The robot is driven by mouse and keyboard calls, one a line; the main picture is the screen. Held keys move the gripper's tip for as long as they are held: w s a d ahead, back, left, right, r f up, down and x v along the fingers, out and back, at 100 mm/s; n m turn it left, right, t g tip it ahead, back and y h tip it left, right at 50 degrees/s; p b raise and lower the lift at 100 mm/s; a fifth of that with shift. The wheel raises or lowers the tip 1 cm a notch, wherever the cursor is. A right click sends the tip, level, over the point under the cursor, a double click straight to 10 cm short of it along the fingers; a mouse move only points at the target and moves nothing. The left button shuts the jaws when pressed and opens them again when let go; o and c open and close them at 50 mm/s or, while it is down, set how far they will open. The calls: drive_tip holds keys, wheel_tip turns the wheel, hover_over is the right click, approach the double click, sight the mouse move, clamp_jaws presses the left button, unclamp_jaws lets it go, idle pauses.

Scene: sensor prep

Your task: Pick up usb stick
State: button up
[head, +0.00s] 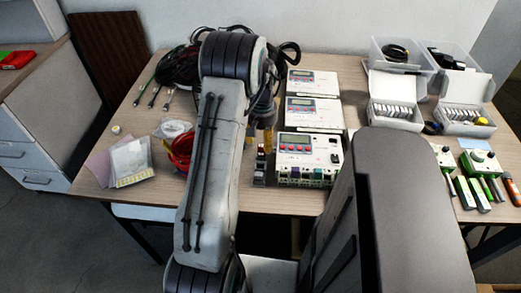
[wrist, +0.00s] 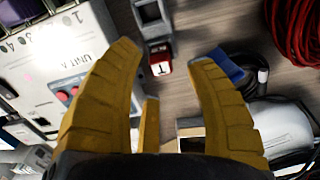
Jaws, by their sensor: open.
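My gripper (head: 267,140) has yellow fingers and hangs over the table, just left of the front white meter unit. In the wrist view its fingers (wrist: 166,58) are spread apart with nothing held between them. Between the fingertips I see a small red-and-white piece (wrist: 160,69) marked with a dark T, at the end of a grey block (wrist: 152,20). A small blue piece (wrist: 225,66) shows beside the right fingertip, partly covered by it. I cannot tell for sure which of these is the usb stick. My arm hides part of the table in the head view.
A white meter unit (head: 309,150), labelled UNIT A in the wrist view (wrist: 62,60), stands close right of my gripper in the head view. Red cable (head: 180,148) lies to the left. Clear bins (head: 400,83) and green boards (head: 481,160) are on the right.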

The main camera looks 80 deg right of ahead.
sight(261, 151)
drive_tip(key=shift+f, duration=1.45)
drive_tip(key=shift+o, duration=0.3)
drive_tip(key=c, duration=1)
